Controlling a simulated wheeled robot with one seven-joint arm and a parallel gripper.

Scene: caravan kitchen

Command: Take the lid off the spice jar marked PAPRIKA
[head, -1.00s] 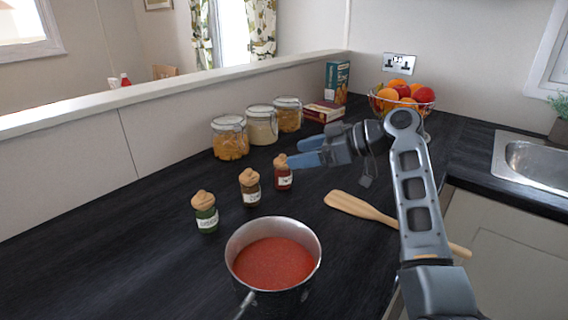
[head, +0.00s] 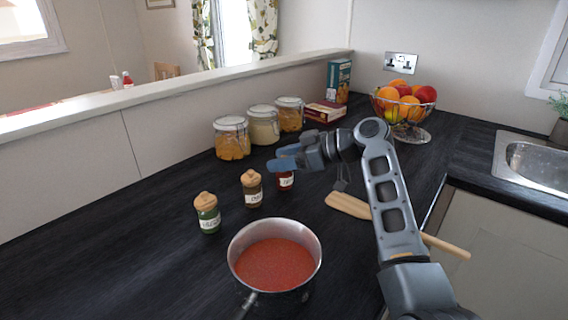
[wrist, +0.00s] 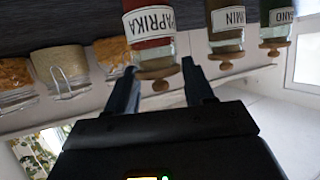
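The paprika jar (head: 286,182) stands upright on the dark worktop, with red contents and a white label. The wrist view shows it upside down, with the word PAPRIKA on its label (wrist: 150,20) and its wooden knobbed lid (wrist: 156,74) on. My gripper (head: 281,159) is at the top of this jar and hides the lid in the head view. In the wrist view my two fingers (wrist: 161,72) are apart, one to each side of the lid, with gaps showing. I cannot tell whether either finger touches it.
Beside it stand the cumin jar (head: 251,190) and the oregano jar (head: 208,214), both lidded. A pan of red sauce (head: 273,228) is in front. Glass storage jars (head: 232,139) stand behind by the low wall. A wooden spatula (head: 348,206) lies to the right.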

